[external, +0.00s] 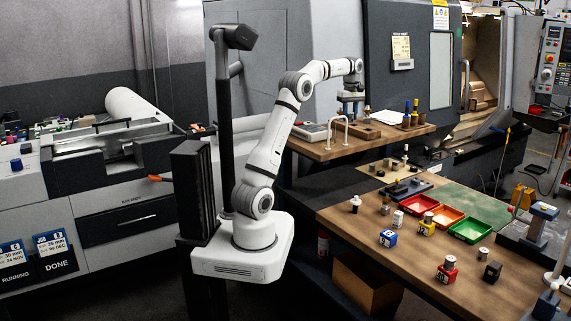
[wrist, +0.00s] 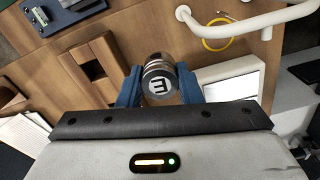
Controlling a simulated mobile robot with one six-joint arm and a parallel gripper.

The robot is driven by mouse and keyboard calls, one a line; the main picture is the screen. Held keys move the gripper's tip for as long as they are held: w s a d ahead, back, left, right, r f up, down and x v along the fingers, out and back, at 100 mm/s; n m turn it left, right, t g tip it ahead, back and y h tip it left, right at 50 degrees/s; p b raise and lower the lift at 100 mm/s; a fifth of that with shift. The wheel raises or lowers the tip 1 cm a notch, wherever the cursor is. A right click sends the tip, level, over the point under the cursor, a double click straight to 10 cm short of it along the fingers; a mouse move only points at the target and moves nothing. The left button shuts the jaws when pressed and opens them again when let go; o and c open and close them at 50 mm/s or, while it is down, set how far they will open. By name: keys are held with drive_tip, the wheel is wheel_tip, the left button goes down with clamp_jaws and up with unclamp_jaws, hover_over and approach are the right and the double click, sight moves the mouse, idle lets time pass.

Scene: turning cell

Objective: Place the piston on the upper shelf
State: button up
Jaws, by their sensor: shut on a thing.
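In the external view my gripper (external: 350,97) hangs above the upper shelf (external: 327,153), a wooden top in front of the grey machine. The piston is too small to make out there. The shelf wood (wrist: 215,68) also shows behind the piston in the wrist view. I cannot tell the exact gap between piston and shelf.
On the shelf are a slotted wooden block (wrist: 103,66), a white bent pipe (wrist: 250,24), a yellow ring (wrist: 217,43), a white-screened device (external: 311,132), papers (external: 389,117) and a screwdriver rack (external: 411,122). The lower bench (external: 370,225) carries coloured bins and small parts.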

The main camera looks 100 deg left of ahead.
sight(343, 140)
drive_tip(key=shift+n, duration=0.5)
drive_tip(key=f, duration=0.3)
drive_tip(key=s+f+p, duration=0.1)
drive_tip(key=f, duration=0.1)
drive_tip(key=s+a+f, duration=0.1)
drive_tip(key=f, duration=0.2)
drive_tip(key=shift+s+f, duration=0.2)
drive_tip(key=shift+f, duration=0.15)
drive_tip(key=shift+f, duration=0.15)
drive_tip(key=o, duration=1)
wheel_tip(343, 140, up, 12)
drive_tip(key=shift+r, duration=0.2)
